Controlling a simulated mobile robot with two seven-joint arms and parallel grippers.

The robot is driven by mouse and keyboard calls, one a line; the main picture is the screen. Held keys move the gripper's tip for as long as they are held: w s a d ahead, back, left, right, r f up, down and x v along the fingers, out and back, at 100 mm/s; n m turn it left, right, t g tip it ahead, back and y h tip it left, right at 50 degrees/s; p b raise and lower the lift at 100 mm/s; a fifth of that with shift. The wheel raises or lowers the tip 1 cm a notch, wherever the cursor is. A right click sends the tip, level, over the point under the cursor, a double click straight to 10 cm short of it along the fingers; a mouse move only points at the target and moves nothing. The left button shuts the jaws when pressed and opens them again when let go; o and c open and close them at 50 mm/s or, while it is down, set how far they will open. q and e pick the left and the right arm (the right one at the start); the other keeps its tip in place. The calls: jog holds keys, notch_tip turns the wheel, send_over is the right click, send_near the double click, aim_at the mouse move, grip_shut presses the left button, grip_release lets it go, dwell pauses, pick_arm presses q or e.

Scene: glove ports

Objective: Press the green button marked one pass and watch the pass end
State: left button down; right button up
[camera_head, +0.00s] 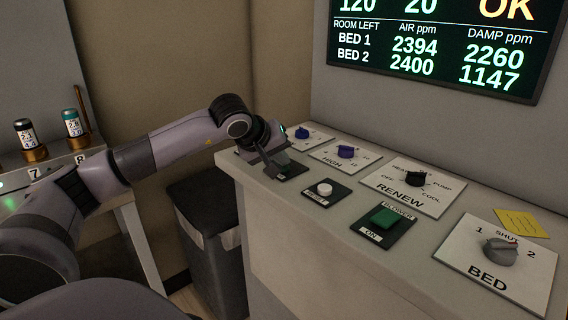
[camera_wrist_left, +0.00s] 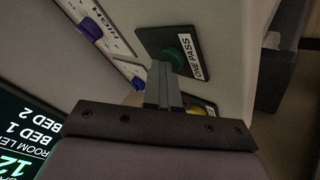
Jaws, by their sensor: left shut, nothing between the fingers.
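The green one pass button (camera_wrist_left: 177,60) sits on a black plate (camera_wrist_left: 150,40) with a white "ONE PASS" label in the left wrist view. In the head view this plate (camera_head: 294,171) is at the far end of the front row, and my gripper hides most of its button. My left gripper (camera_head: 272,172) is shut and empty, with its fingers right at the button. In the left wrist view the fingertips (camera_wrist_left: 163,66) overlap the button's lower edge. I cannot tell whether they touch it or whether it is pressed in. My right gripper is in neither view.
A white button (camera_head: 324,188), a green blower switch (camera_head: 383,216) and the RENEW (camera_head: 415,178) and BED (camera_head: 500,250) knobs are on the same counter. Blue knobs (camera_head: 346,152) stand behind. The wall screen (camera_head: 440,45) shows "OK". A dark bin (camera_head: 208,225) stands below.

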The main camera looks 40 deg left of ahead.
pick_arm(q)
jog(key=shift+r+p, duration=2.5)
jog(key=shift+r, duration=0.5)
